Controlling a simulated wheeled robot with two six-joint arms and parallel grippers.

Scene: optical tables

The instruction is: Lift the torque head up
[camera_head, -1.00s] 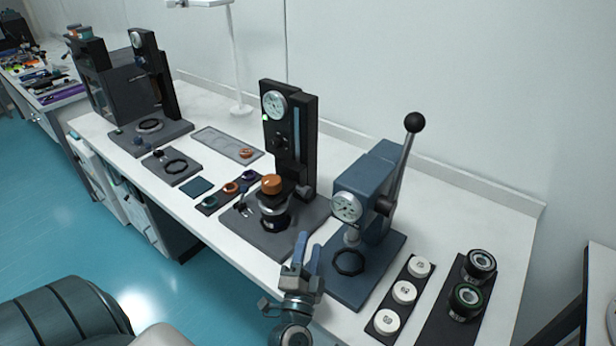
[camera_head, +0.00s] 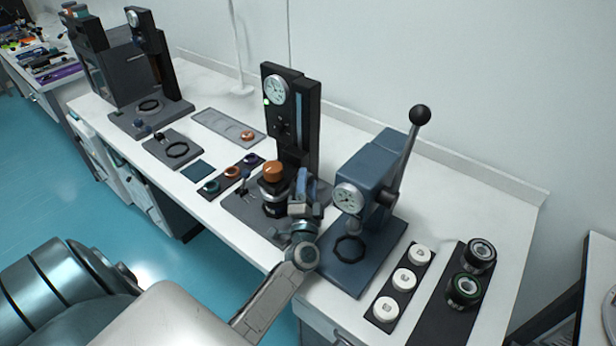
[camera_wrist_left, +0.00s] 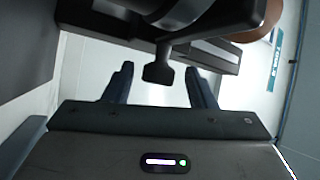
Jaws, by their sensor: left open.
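The torque stand has a tall black column (camera_head: 291,115) with a round dial. Its dark torque head (camera_head: 291,160) sits low on the column, beside an orange cap (camera_head: 273,172) above a dark ringed cylinder (camera_head: 271,204). My left gripper (camera_head: 304,176) is open at the right side of the head and covers part of it. In the left wrist view, a dark T-shaped handle (camera_wrist_left: 158,70) lies between the two open fingers, with gaps visible on both sides. The orange part also shows at the upper right there (camera_wrist_left: 258,30). My right gripper is not in view.
A blue lever press (camera_head: 362,172) stands close to the right of my left gripper. White discs (camera_head: 404,281) and two dark ringed cylinders (camera_head: 464,289) lie farther right. Small coloured rings on a dark strip (camera_head: 211,187) lie left of the stand.

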